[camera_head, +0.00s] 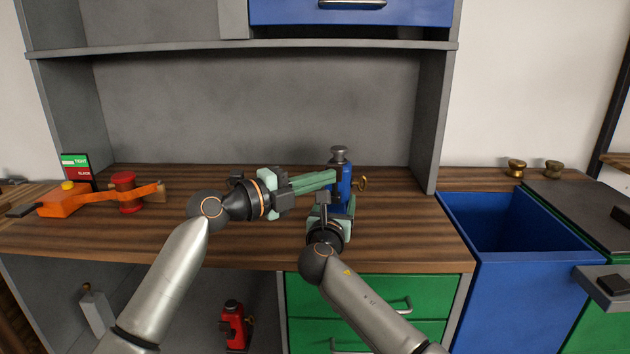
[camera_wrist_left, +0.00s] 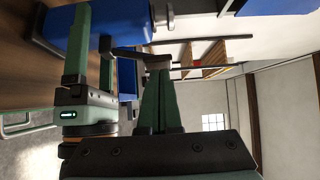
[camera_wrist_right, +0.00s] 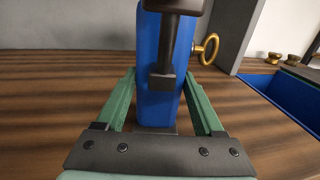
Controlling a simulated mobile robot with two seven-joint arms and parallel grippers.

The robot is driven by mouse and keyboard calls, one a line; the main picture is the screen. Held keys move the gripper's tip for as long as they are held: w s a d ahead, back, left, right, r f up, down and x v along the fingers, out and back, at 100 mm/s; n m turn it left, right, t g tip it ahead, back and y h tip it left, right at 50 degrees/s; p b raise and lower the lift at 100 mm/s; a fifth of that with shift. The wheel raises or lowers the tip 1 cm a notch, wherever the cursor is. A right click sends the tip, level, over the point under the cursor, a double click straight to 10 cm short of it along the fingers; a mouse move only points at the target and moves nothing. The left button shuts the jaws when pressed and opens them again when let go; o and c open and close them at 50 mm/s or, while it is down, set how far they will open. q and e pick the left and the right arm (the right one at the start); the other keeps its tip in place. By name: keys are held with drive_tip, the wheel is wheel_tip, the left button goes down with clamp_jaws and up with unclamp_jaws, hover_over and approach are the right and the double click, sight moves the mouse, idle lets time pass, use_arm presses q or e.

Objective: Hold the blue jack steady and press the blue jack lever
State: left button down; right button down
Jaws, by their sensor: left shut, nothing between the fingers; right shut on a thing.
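The blue jack (camera_head: 346,188) stands upright on the wooden bench, with a silver round top and a brass knob (camera_wrist_right: 208,48) on its right side. My right gripper (camera_head: 337,206) has its fingers on either side of the jack's lower body (camera_wrist_right: 148,100) and is shut on it. The jack's dark lever (camera_wrist_right: 164,76) hangs on its near face in the right wrist view. My left gripper (camera_head: 333,177) is shut and empty, its fingertips close to the upper front of the jack. The left wrist view shows its fingers (camera_wrist_left: 160,75); whether they touch the lever I cannot tell.
A red jack (camera_head: 235,326) stands on the shelf below. A blue bin (camera_head: 510,262) is at right.

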use_arm(q)
drive_tip(key=shift+r, duration=0.1)
drive_tip(key=w+n, duration=0.1)
drive_tip(key=w+r+n+g+y, duration=0.1)
drive_tip(key=shift+w+d+r+g+y, duration=0.15)
drive_tip(key=shift+w+r+g+y, duration=0.05)
drive_tip(key=shift+w+g+y, duration=0.1)
idle(0.3)
drive_tip(key=v, duration=1)
drive_tip(key=shift+d, duration=0.1)
idle(0.3)
